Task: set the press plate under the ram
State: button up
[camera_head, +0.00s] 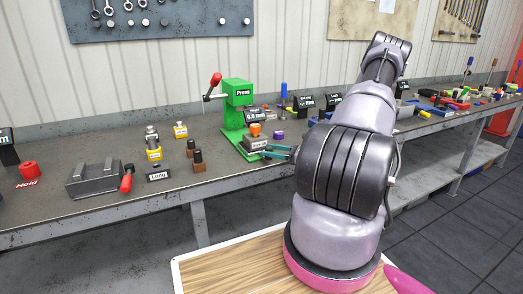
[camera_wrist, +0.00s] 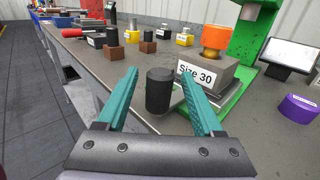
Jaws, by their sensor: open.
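The green press (camera_head: 238,100), labelled "Press" with a red-knobbed lever, stands on the bench; its green frame also shows in the wrist view (camera_wrist: 252,32). A grey block labelled "Size 30" (camera_wrist: 222,76), apparently the press plate, sits at the press's front, over or beside its green base. My gripper (camera_wrist: 160,88) is open, fingers apart on either side of that cylinder. No finger visibly touches it.
A purple ring (camera_wrist: 299,108) lies right of the press. Brown blocks with dark pegs (camera_head: 197,160), yellow-based parts (camera_head: 153,150) and a grey fixture with a red handle (camera_head: 95,180) stand left on the bench (camera_head: 60,218). Clear bench lies in front of them.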

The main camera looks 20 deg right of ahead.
jog(key=shift+x, duration=1.95)
grip_shut()
jog(key=shift+d, duration=0.1)
